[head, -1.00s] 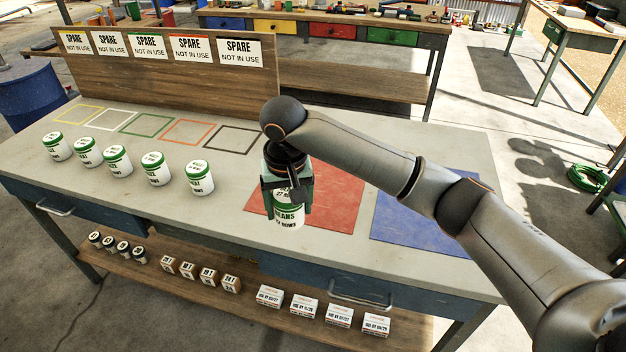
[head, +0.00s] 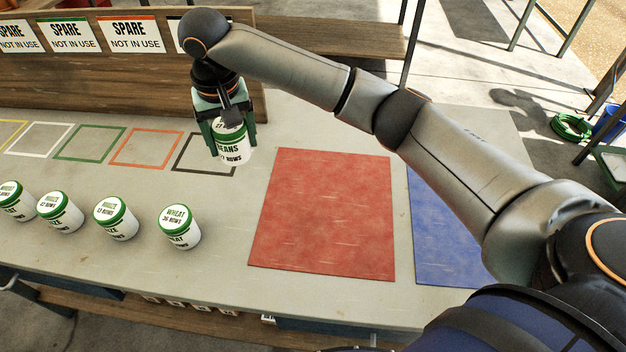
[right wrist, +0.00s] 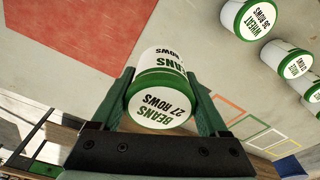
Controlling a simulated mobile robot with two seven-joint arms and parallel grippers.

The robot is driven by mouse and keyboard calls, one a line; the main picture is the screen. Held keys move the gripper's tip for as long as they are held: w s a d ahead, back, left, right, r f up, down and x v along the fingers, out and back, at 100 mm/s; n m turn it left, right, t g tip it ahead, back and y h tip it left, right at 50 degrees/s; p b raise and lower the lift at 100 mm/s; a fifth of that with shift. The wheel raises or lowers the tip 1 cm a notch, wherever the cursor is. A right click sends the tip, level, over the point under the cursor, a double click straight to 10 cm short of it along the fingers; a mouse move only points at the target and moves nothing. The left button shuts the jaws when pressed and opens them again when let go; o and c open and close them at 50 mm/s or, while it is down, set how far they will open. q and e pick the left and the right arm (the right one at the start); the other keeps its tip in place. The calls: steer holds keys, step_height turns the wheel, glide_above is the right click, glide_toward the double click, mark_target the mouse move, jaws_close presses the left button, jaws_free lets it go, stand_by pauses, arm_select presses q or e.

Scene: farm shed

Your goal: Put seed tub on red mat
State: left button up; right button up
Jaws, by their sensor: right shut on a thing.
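My right gripper (head: 228,118) is shut on a white seed tub (head: 233,150) with a green-rimmed lid. In the right wrist view the held tub (right wrist: 160,92) reads "BEANS 27 ROWS" and sits between both fingers. In the head view it is at the black outlined square (head: 190,165), left of the red mat (head: 322,220); I cannot tell whether its base touches the table. The red mat is bare; a corner of it shows in the right wrist view (right wrist: 75,35). My left gripper is not in view.
Several white tubs with green lids stand in a row at the left, the nearest marked wheat (head: 180,228). A blue mat (head: 440,235) lies right of the red one, partly behind my arm. A wooden board (head: 110,75) with "SPARE NOT IN USE" signs stands behind.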

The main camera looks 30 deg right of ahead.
steer(key=d+f, duration=0.2)
steer(key=d, duration=0.2)
steer(key=d+f, duration=0.3)
steer(key=d, duration=0.1)
steer(key=s+d+f, duration=0.1)
steer(key=d+f, duration=0.2)
steer(key=d, duration=0.1)
steer(key=shift+d+f, duration=0.1)
steer(key=shift+d, duration=0.15)
steer(key=shift+d+f, duration=0.4)
steer(key=shift+f, duration=0.1)
steer(key=shift+d+f, duration=0.15)
steer(key=shift+f, duration=0.75)
steer(key=shift+d+f, duration=0.1)
steer(key=shift+f, duration=0.8)
steer(key=shift+f+p, duration=0.1)
steer(key=shift+p, duration=0.2)
steer(key=o, duration=1.4)
step_height(320, 180, up, 12)
steer(key=s, duration=0.1)
steer(key=shift+s+a, duration=0.15)
